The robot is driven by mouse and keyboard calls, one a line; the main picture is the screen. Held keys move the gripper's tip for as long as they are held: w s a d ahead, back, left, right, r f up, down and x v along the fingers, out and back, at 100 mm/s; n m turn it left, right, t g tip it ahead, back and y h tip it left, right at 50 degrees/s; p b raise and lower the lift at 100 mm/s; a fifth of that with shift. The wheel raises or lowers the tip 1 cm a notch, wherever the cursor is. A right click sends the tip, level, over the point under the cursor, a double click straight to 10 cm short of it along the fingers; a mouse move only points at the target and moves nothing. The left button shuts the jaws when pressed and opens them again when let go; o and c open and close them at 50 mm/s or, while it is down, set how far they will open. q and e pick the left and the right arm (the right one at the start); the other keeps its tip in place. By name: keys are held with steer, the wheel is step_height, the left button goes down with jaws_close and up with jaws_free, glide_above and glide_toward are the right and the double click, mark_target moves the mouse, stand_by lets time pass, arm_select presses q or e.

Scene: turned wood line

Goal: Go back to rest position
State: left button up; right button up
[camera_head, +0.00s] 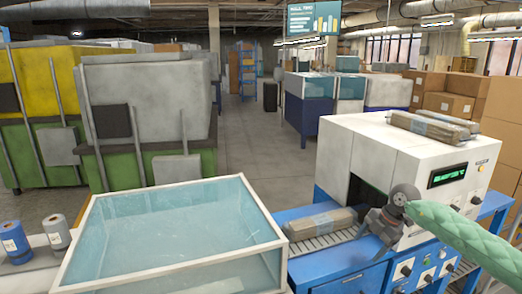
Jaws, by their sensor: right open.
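My right gripper (372,232) is dark grey and comes in from the right on an arm in a green quilted sleeve. It is open, over the right end of the roller conveyor, in front of the machine's dark opening. A wrapped tan package (320,222) lies on the conveyor (322,241) just left of the gripper. Whether the fingers touch the package is hard to tell; nothing shows held between them. My left gripper is not in view.
A white machine (390,150) with a green display stands at right, with wrapped packages (430,126) on top. A clear-walled, white-rimmed bin (272,243) fills the front middle. Blue (14,243) and grey (56,232) rolls stand at left. Clear aisle floor (253,150) lies behind.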

steer(key=s+a+f+m+t+y, duration=0.1)
steer(key=s+a+f+t+y, duration=0.2)
steer(key=a+f+t+y, duration=0.35)
steer(key=s+d+f+m+t+h, duration=0.3)
steer(key=s+d+f+m+h, duration=0.25)
steer(key=d+f, duration=0.3)
steer(key=s+d+f+m+t+h, duration=0.4)
steer(key=d+f+m+h, duration=0.25)
steer(key=d, duration=0.35)
steer(key=s+d+f+m+g+h, duration=0.1)
steer(key=s+d+f+g+h, duration=0.2)
steer(key=s+d+f+g, duration=0.7)
steer(key=s+d+f+m+g+h, duration=0.1)
steer(key=s+d+f+h, duration=0.15)
steer(key=s, duration=1.45)
steer(key=s+a+f+m+g+y, duration=0.1)
steer(key=s+a+f+y, duration=0.3)
steer(key=a, duration=0.6)
steer(key=s+a+f+m+g+h, duration=0.1)
steer(key=a+f+m, duration=0.1)
steer(key=a+f, duration=0.6)
steer(key=s+a+m+y, duration=0.1)
steer(key=a+y, duration=0.3)
steer(key=a, duration=2.1)
steer(key=shift+r+m, duration=0.4)
steer(key=shift+m, duration=0.5)
